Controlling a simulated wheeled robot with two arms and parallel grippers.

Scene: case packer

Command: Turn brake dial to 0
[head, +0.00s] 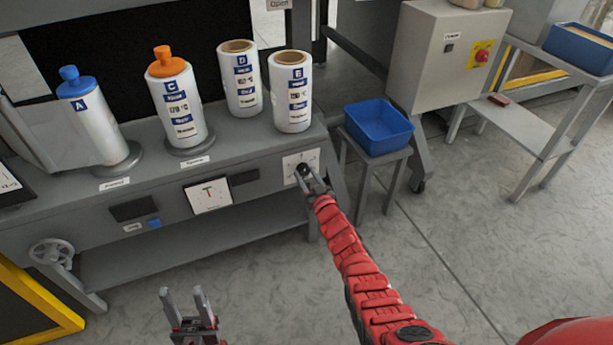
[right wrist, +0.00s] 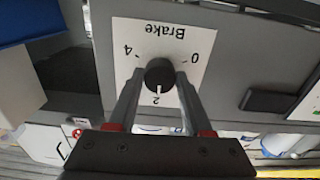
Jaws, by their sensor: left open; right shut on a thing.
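The brake dial (right wrist: 160,74) is a black round knob on a white square plate (right wrist: 185,35) marked Brake, 0, 2 and 4. The plate appears upside down in the right wrist view. The knob's white pointer line is at the 2. In the head view the dial (head: 302,168) is at the right end of the grey machine front. My right gripper (right wrist: 160,82) is shut on the knob, one finger on each side; it also shows in the head view (head: 312,180). My left gripper (head: 184,300) is open and empty, low in front of the machine.
Labelled spools A (head: 92,125), C (head: 177,108), D (head: 240,82) and E (head: 292,95) stand on the machine top (head: 230,130). A blue bin (head: 378,127) sits on a stand right of the dial. A handwheel (head: 51,252) is at the left. The floor in front is clear.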

